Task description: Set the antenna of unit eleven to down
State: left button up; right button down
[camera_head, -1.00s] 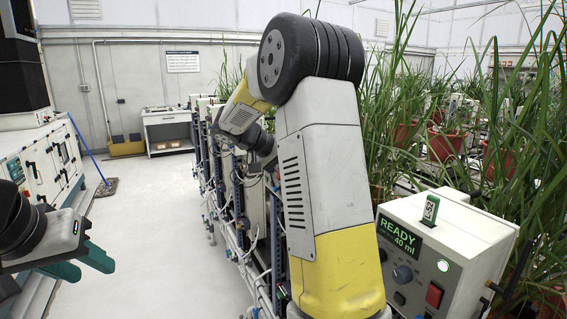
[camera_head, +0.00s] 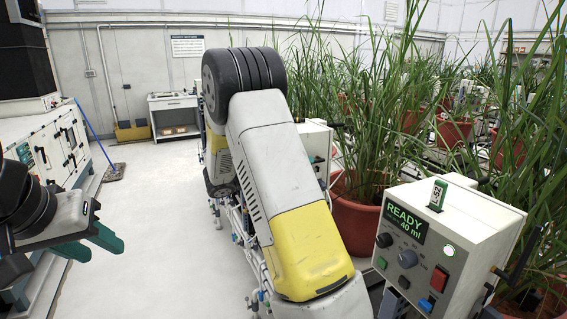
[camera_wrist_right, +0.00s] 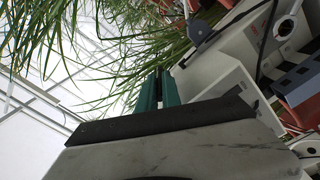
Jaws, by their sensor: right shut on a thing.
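My right gripper (camera_wrist_right: 159,92) shows in the right wrist view, with its green fingers close together on a thin dark piece, which looks like the antenna; most of it is hidden between the fingers. A white unit housing (camera_wrist_right: 215,70) is just right of the fingers. I cannot read a number on it. In the head view my right arm hides this gripper; part of a white unit (camera_head: 316,140) shows behind the arm. My left gripper (camera_head: 88,245) is at the left edge, with its green fingers apart and empty, away from the units.
A nearer unit (camera_head: 455,235) has a READY 40 ml screen, knobs, a number tag on top and a dark antenna (camera_head: 492,288) at its side. Potted plants (camera_head: 355,222) stand behind it. The pale floor (camera_head: 160,220) left of my right arm is clear.

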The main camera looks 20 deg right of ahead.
jog(key=shift+f, duration=0.1)
dwell(0.3)
jog(key=c, duration=1.8)
grip_release()
jog(key=a, duration=0.7)
jog(key=shift+s+a, duration=0.35)
